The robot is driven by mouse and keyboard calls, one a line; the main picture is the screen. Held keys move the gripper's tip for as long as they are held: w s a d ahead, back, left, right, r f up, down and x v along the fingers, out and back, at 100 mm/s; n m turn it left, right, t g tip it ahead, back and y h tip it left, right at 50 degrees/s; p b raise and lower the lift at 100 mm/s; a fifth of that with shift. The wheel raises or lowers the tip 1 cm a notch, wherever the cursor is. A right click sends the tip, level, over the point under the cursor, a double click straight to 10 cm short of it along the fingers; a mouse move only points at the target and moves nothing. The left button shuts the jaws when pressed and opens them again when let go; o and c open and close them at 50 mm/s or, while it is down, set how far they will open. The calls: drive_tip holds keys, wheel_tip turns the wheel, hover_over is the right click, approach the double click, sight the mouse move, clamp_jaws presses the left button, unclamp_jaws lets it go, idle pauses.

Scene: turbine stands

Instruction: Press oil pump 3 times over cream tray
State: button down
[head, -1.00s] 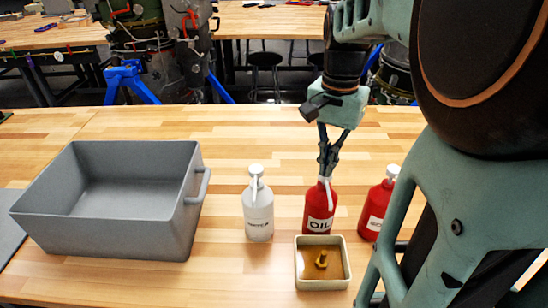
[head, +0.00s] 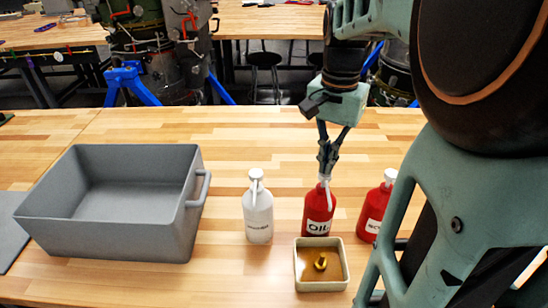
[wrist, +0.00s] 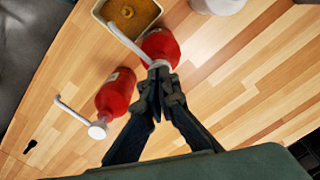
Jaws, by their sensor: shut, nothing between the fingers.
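The red oil pump bottle (head: 318,215), labelled OIL, stands upright on the wooden table just behind the cream tray. Its white pump head and spout (wrist: 125,40) reach out over the tray in the wrist view. The cream tray (head: 298,279) holds brown liquid with a small gold fitting (head: 320,262) in it. My gripper (head: 325,172) points down, shut and empty, with its fingertips at the top of the oil pump. In the wrist view the fingertips (wrist: 160,80) are at the white pump head and partly cover it; whether they touch is hard to tell.
A white pump bottle (head: 257,217) stands left of the oil bottle. A second red pump bottle (head: 374,212) stands to the right, partly behind my arm. A large grey bin (head: 110,232) sits at the left. The table behind the bottles is clear.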

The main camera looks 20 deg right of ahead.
drive_tip(key=shift+r, duration=0.15)
wheel_tip(320, 180, up, 6)
drive_tip(key=p, duration=0.5)
